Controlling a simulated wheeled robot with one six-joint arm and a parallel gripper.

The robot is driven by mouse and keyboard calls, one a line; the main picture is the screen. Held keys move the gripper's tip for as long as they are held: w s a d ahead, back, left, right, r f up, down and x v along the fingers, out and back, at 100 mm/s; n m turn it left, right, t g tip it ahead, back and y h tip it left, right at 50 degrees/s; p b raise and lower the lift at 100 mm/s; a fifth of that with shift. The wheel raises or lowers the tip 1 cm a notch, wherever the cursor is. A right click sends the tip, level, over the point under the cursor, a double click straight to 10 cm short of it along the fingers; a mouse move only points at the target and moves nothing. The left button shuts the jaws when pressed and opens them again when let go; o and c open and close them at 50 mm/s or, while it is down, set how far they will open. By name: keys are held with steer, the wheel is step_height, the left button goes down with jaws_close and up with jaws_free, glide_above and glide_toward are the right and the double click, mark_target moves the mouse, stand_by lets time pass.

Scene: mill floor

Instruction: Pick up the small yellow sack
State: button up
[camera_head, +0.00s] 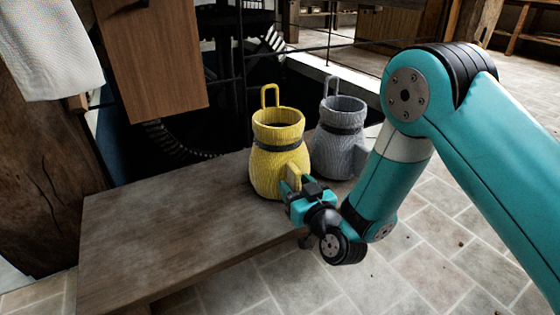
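The small yellow sack (268,162) stands upright on the wooden bench (150,230), near its right end. It has a dark band below its open top, a loop handle above and a yellow tab on its front right side. My gripper (291,180) is at that tab, low on the sack's front right. Its fingers appear to be on either side of the tab. The sack's base rests on the bench. Whether the fingers press on the tab is too small to tell.
A grey sack (338,150) of the same shape stands close behind the yellow one, to the right. A brown wooden panel (152,60) and a white cloth (45,50) hang at the left. Dark railings (240,75) stand behind. The bench's left part is clear.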

jaws_close()
steer(key=shift+r, duration=0.1)
